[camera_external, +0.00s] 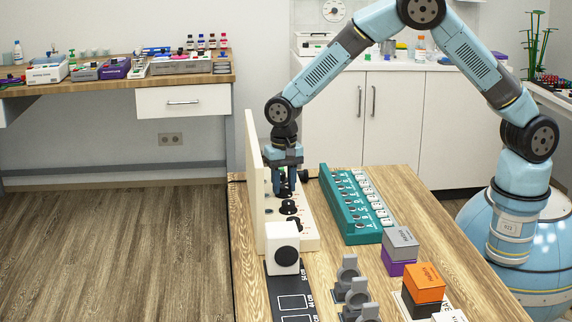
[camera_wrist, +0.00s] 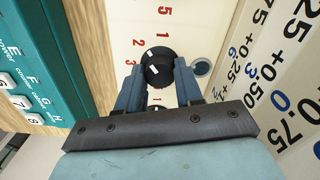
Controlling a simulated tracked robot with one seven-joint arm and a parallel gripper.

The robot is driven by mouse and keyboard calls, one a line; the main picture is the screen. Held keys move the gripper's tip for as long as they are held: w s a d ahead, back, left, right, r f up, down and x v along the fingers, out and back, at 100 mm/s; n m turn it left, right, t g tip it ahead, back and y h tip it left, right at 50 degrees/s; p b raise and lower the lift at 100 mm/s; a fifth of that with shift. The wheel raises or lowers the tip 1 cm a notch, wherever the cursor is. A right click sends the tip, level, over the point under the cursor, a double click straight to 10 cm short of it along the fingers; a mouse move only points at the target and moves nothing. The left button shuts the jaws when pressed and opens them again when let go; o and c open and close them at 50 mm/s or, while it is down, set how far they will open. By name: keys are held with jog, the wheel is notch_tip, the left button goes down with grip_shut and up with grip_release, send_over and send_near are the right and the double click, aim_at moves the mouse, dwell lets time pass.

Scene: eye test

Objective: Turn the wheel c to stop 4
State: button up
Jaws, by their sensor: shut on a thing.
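A cream panel (camera_external: 309,243) with several black wheels stands on the wooden table, with a tall cream board along its left side. My gripper (camera_external: 286,192) points down onto the panel's farther part. In the wrist view, my gripper (camera_wrist: 158,75) has its two blue fingers on either side of a black wheel (camera_wrist: 157,63), closed on it. A white mark shows on this wheel, and red numbers stand around it. The wheel's letter is not readable, so I cannot tell whether it is wheel c. Nearer black wheels (camera_external: 289,208) on the panel are free.
A teal block (camera_external: 351,222) with lettered rows and white number tags lies right of the panel. A white box (camera_external: 283,262) with a black disc stands in front. Grey-purple (camera_external: 400,244) and orange (camera_external: 423,282) blocks and grey holders (camera_external: 357,296) fill the near right.

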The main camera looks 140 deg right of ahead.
aim_at(283, 186)
jog(key=n, duration=0.4)
jog(key=shift+n, duration=0.3)
jog(key=n, duration=0.4)
jog(key=shift+r+n, duration=0.1)
jog(key=shift+n, duration=0.2)
jog(key=n, duration=0.4)
jog(key=shift+d+n, duration=0.1)
jog(key=shift+n, duration=0.2)
jog(key=n, duration=0.4)
jog(key=shift+n, duration=0.3)
jog(key=shift+w, duration=0.1)
jog(key=o, duration=1)
jog(key=shift+o, duration=0.2)
notch_tip(283, 186, up, 14)
jog(key=shift+f, duration=0.2)
